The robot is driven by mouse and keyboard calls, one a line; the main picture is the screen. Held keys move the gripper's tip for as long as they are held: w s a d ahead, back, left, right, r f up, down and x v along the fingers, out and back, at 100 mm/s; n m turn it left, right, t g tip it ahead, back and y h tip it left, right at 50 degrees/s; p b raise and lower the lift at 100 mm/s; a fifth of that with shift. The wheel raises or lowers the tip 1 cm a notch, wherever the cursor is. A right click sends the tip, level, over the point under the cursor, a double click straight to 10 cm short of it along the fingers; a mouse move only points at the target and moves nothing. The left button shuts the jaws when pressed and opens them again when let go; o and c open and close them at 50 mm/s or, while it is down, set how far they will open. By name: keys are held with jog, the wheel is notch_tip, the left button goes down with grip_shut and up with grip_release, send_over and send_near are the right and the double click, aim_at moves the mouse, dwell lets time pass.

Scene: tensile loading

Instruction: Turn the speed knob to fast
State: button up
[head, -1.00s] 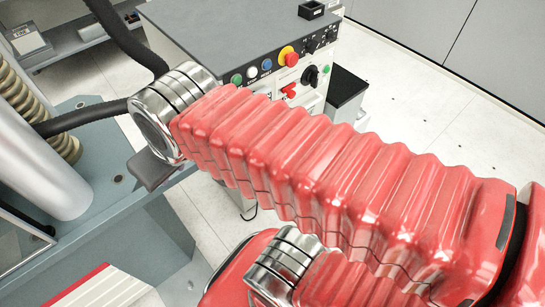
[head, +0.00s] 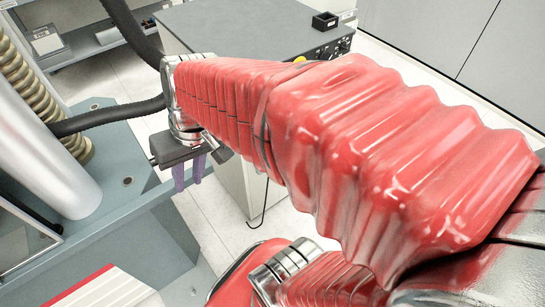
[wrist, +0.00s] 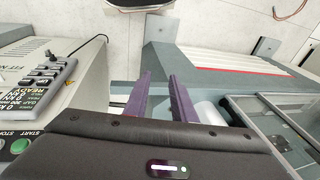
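The grey control console (head: 235,28) stands behind my arm in the head view. A few small black knobs (head: 335,48) show at the right end of its front panel. The rest of that panel is hidden by my red arm, and I cannot tell which knob sets speed. My gripper (head: 188,185) hangs left of the console with its purple fingers pointing down. In the wrist view my gripper (wrist: 160,78) has its two fingers apart with nothing between them. No speed knob shows there.
The grey machine base (head: 110,160) with a silver column (head: 45,150) and coiled spring (head: 65,130) stands at the left. A black box (head: 325,21) sits on the console top. Bare floor (head: 205,215) lies between base and console.

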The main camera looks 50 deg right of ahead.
jog(key=w+d+f+m+t+y, duration=0.35)
jog(key=d+f+m, duration=0.25)
jog(key=d+f, duration=0.45)
jog(key=w+d+f+m+t+y, duration=0.2)
jog(key=d+f+m+t+y, duration=0.25)
jog(key=d+f+m, duration=0.45)
jog(key=s+d+f+m+t+h, duration=0.3)
jog(key=s+d+f+m+h, duration=0.3)
jog(key=f, duration=0.5)
jog(key=s+d+f+m+t+h, duration=0.4)
jog(key=s+d+f+m+h, duration=0.2)
jog(key=d+f, duration=0.5)
jog(key=s+f+h, duration=0.1)
jog(key=s+h, duration=0.1)
jog(key=s, duration=0.1)
jog(key=shift+f, duration=0.25)
jog(key=shift+w, duration=0.15)
jog(key=x, duration=1.3)
jog(key=shift+w+r, duration=0.2)
jog(key=shift+w, duration=0.1)
jog(key=shift+c, duration=0.3)
